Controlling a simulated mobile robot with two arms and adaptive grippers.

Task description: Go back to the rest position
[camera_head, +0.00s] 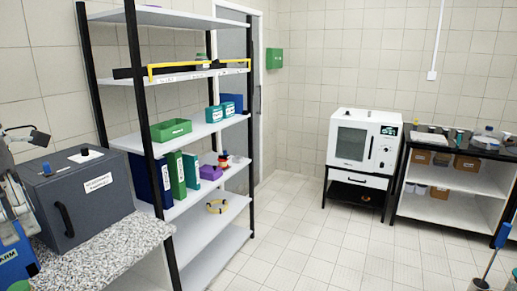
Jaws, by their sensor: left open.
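My left gripper (36,134) shows at the left edge, small and dark, raised above the bench beside the dark grey box (112,207). It is open, with nothing visible between its fingers. Part of its arm appears to run down the left edge, cut off by the frame. My right gripper is out of view.
The grey box stands on a speckled bench (110,252). A shelf rack (222,254) holds binders, a green bin (171,130) and a yellow level. A white oven (362,140) and a side table (455,180) stand at the back right. The middle floor is clear.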

